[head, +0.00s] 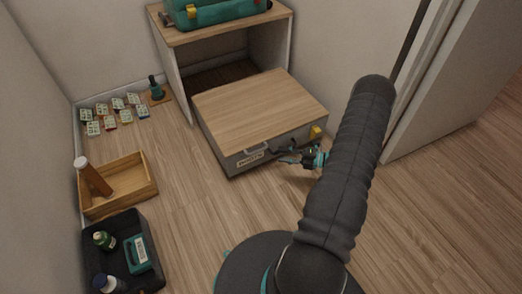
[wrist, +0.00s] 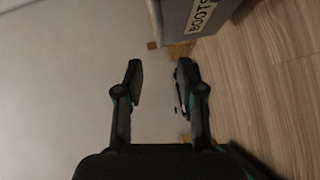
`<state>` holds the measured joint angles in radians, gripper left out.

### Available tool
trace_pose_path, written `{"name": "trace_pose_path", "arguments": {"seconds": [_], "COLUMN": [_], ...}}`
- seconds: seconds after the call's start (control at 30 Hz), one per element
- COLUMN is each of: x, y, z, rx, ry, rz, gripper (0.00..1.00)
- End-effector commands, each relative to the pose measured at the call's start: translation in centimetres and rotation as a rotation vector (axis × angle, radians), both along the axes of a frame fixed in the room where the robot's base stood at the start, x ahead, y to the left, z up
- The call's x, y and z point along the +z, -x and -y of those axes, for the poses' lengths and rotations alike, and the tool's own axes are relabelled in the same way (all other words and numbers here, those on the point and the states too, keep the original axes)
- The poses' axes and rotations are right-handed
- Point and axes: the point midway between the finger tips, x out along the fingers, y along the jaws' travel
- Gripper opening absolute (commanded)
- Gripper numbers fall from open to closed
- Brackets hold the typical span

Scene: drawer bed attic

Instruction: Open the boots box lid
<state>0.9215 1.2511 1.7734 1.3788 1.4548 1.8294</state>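The boots box (head: 230,163) is a low grey box on the floor. Its light wooden lid (head: 260,108) lies flat and closed. The front has a handle (head: 256,147), a label and a yellow piece (head: 315,132) at its right corner. My gripper (head: 286,154) is beside the front face, right of the handle; the head view does not show clearly whether it touches. In the wrist view, my gripper (wrist: 158,75) has its fingers apart with nothing between them. The box front with its BOOTS label (wrist: 200,14) shows at the top, beyond the fingertips.
A wooden shelf unit (head: 170,70) stands behind the box, with a teal case (head: 215,12) on top. A wooden tray (head: 130,200) holding a brown cylinder and a black tray (head: 150,270) with bottles are at left. Small cards lie by the wall. Floor left of the box is clear.

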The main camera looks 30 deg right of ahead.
Motion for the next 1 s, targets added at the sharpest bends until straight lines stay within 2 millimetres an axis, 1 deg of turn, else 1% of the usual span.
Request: {"name": "trace_pose_path", "arguments": {"seconds": [0.03, 0.3, 0.5, 0.7, 1.0], "x": [-0.2, -0.9, -1.3, -1.5, -1.5], "y": [-0.6, -4.1, -6.1, -7.2, -7.4], "z": [-0.9, -4.6, -6.8, -7.9, -8.1], "rx": [0.005, 0.006, 0.005, 0.003, 0.003], "ry": [0.000, 0.002, 0.002, 0.002, 0.002], "rz": [-0.001, 0.000, 0.001, 0.001, 0.001], "gripper": [0.38, 0.38, 0.38, 0.38, 0.38]}}
